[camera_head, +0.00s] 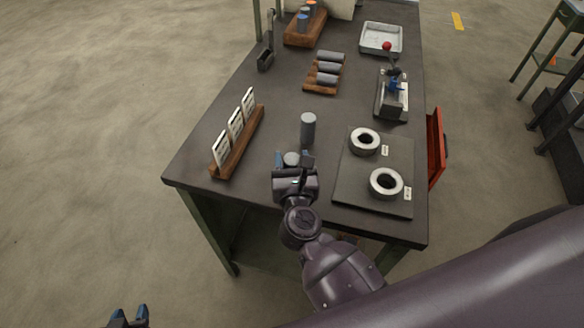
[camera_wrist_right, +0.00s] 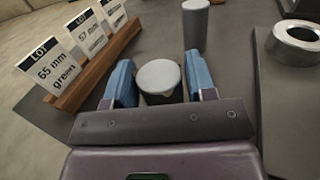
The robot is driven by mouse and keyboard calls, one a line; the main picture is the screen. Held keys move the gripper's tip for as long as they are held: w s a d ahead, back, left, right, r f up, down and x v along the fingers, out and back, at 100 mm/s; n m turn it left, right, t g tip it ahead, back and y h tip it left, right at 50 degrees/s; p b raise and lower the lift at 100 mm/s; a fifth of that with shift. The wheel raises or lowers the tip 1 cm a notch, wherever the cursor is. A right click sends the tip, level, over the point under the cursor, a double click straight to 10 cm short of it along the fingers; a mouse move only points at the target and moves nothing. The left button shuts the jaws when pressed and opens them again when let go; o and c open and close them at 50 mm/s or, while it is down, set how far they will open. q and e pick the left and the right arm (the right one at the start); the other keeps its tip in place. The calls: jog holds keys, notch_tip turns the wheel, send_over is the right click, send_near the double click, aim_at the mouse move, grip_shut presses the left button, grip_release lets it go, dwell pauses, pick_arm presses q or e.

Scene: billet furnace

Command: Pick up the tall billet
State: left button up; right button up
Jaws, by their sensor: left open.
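A grey cylindrical billet (camera_head: 291,159) stands between the blue fingers of my right gripper (camera_head: 292,161); its round top (camera_wrist_right: 159,75) shows in the right wrist view. The fingers (camera_wrist_right: 160,84) are apart, one on each side of it, with a narrow gap visible at the right finger. Its lower part is hidden by the gripper. A second upright grey billet (camera_head: 308,127) stands just beyond, also in the wrist view (camera_wrist_right: 195,24). I cannot tell for sure which is taller. My left gripper (camera_head: 129,318) is open and empty, low at the bottom left, off the table.
A wooden rack of label cards (camera_head: 238,143) stands left of the right gripper. A dark plate (camera_head: 345,188) with two rings (camera_head: 365,141) (camera_head: 386,183) lies to the right. Farther back are a wooden cradle with lying billets (camera_head: 325,73), a gauge stand (camera_head: 391,98) and a tray (camera_head: 381,38).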

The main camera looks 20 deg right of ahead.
grip_shut()
jog(key=shift+r, duration=0.1)
